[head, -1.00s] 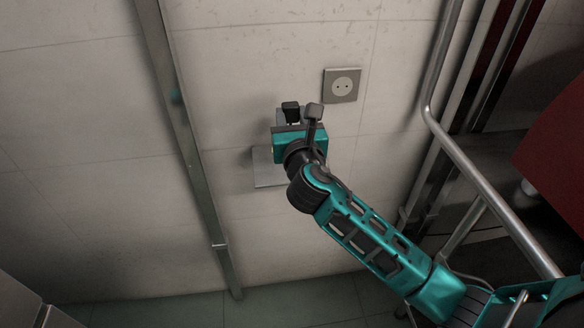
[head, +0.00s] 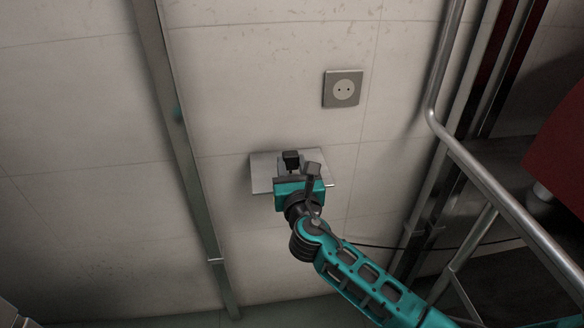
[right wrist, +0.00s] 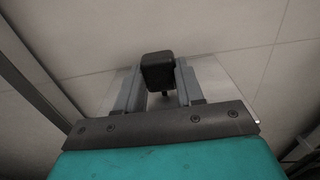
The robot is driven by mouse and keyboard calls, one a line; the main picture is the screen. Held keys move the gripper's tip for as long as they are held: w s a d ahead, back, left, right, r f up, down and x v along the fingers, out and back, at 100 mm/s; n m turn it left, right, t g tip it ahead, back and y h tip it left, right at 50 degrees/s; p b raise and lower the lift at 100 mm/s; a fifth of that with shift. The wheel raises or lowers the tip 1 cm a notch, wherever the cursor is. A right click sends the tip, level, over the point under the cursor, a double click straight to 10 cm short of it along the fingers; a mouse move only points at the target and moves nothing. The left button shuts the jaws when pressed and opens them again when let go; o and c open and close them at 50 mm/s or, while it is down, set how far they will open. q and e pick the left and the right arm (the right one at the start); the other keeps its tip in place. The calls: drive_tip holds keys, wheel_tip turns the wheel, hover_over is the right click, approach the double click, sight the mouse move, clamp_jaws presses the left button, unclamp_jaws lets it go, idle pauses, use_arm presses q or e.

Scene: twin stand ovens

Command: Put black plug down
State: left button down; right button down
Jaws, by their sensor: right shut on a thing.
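The black plug (head: 291,157) shows at the tip of my right gripper (head: 290,170), in front of a small grey metal shelf on the wall. In the right wrist view the plug (right wrist: 158,70) sits between the two grey fingers of my right gripper (right wrist: 158,85), which is shut on it. The grey shelf (head: 262,173) lies around and behind the gripper in the head view. I cannot tell whether the plug touches the shelf. My left gripper is not in view.
A grey wall socket (head: 343,89) with an empty face is above and right of the shelf. A metal post (head: 180,130) runs down the wall at left. A metal tube frame (head: 480,175) and a red panel (head: 560,150) stand at right. The wall between post and shelf is clear.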

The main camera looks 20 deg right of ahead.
drive_tip(key=shift+f+b, duration=0.4)
drive_tip(key=shift+f, duration=0.2)
drive_tip(key=c, duration=0.7)
unclamp_jaws()
